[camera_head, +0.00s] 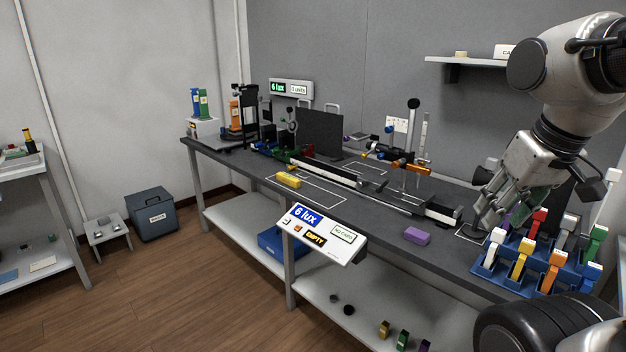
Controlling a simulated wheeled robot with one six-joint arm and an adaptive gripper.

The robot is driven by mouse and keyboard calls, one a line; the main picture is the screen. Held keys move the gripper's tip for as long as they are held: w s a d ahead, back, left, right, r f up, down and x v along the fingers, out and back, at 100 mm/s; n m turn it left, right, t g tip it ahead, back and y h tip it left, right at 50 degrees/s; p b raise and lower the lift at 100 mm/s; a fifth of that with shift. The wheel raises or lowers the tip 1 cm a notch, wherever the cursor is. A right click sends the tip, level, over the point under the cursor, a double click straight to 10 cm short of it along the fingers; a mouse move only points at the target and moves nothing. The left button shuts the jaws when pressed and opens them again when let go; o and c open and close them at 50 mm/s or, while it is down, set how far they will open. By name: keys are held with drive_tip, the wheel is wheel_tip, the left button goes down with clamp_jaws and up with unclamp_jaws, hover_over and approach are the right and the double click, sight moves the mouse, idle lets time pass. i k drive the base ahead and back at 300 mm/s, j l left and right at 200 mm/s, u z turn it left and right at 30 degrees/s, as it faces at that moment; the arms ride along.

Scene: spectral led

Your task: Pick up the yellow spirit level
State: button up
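A yellow bar (288,180), which looks like the spirit level, lies flat near the front edge of the dark bench (375,215). It sits left of the bench's middle, next to a white outlined rectangle. My gripper (487,218) hangs low over the right part of the bench, behind a blue rack of coloured items. It is far to the right of the yellow bar and apart from it. Its fingertips are small and partly lost against the dark background, so their opening is unclear.
A long rail (350,178) with posts and clamps runs along the bench behind the yellow bar. A purple block (417,235) lies near the front edge. A blue rack (510,272) stands at the right. A sign panel (320,236) juts from the bench front. Floor at left is mostly clear.

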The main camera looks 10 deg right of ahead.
sight(295, 183)
drive_tip(key=i+j+z, duration=0.35)
drive_tip(key=j+z, duration=0.4)
drive_tip(key=i+j+z, duration=0.1)
drive_tip(key=j, duration=0.3)
drive_tip(key=i+j, duration=0.2)
drive_tip(key=j, duration=0.2)
drive_tip(key=i+j+z, duration=0.15)
drive_tip(key=j, duration=0.25)
drive_tip(key=i+j+z, duration=0.1)
drive_tip(key=j, duration=0.3)
drive_tip(key=i+j, duration=0.1)
drive_tip(key=j, duration=0.35)
drive_tip(key=i+j, duration=0.1)
drive_tip(key=j, duration=0.35)
drive_tip(key=i+j, duration=0.1)
drive_tip(key=j, duration=0.35)
drive_tip(key=i+j, duration=0.1)
drive_tip(key=j, duration=0.35)
drive_tip(key=i+j+z, duration=0.1)
drive_tip(key=j, duration=0.3)
drive_tip(key=i+j, duration=0.1)
drive_tip(key=j, duration=0.35)
